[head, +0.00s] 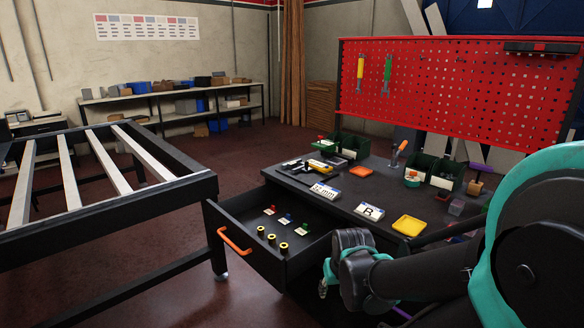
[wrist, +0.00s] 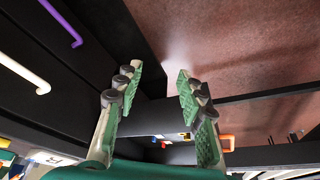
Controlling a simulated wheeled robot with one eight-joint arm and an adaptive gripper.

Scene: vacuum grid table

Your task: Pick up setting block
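I cannot tell for sure which thing is the setting block. In the head view, a white block marked "15 mm" (head: 325,191) and a white block marked "R" (head: 369,211) stand on the dark workbench (head: 330,204). The open drawer (head: 249,246) holds small pieces with red, blue and green tops on pale tags (head: 285,219) and several yellow-and-black cylinders (head: 272,239). My gripper (wrist: 158,82) is open and empty in the wrist view, its green-padded fingers apart.
The drawer's orange handle (head: 235,243) juts out to the left. A yellow tray (head: 408,225), green bins (head: 448,176) and tools (head: 306,172) stand on the bench below a red pegboard (head: 450,90). A black slatted frame (head: 110,225) stands at left. The floor between is clear.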

